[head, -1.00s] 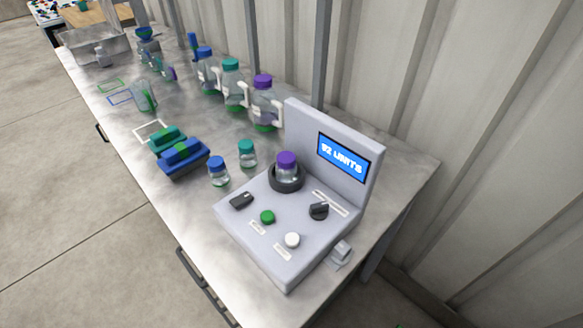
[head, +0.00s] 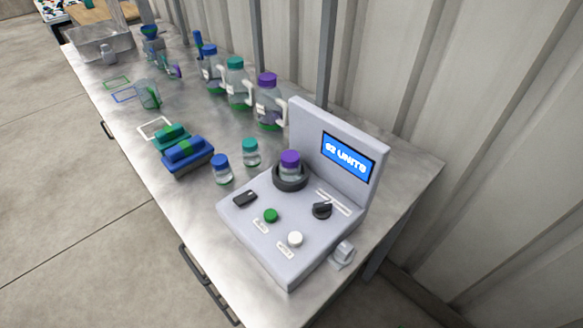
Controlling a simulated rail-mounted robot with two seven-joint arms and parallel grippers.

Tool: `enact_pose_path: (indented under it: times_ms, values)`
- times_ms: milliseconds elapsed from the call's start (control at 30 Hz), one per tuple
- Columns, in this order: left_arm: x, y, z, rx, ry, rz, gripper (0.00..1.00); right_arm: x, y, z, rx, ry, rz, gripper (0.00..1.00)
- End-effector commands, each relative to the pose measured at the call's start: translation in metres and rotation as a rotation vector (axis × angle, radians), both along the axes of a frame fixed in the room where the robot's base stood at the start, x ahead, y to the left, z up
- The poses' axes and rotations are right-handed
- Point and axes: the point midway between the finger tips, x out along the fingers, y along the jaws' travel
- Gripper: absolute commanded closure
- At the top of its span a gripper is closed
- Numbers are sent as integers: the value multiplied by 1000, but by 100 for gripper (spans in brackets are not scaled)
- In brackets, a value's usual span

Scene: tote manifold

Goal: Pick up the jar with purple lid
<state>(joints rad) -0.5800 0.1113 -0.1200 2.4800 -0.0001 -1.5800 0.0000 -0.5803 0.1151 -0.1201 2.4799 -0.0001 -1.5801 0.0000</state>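A small clear jar with a purple lid (head: 290,162) stands upright in the dark round holder (head: 291,181) on top of a light grey device. The device (head: 255,248) has a raised back panel with a blue screen (head: 348,157) that seems to read "62 UNITS". A larger bottle with a purple cap (head: 267,100) and a handle stands on the bench behind the device. Neither of my grippers shows in the head view.
Small jars with a blue lid (head: 222,169) and a teal lid (head: 250,152) stand left of the device. Large teal-capped (head: 236,83) and blue-capped (head: 211,70) bottles stand farther back. Blue (head: 188,155) and teal (head: 168,136) blocks lie left. A corrugated wall (head: 480,110) borders the bench's right side.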

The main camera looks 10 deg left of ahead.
Motion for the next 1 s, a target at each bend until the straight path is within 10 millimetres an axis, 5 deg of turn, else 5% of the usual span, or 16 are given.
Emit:
enact_pose_path:
  times_ms: [633,867,1000]
  values:
    - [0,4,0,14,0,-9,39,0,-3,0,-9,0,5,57]
    - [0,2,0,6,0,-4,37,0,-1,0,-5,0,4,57]
    - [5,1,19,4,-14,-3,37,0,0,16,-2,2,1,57]
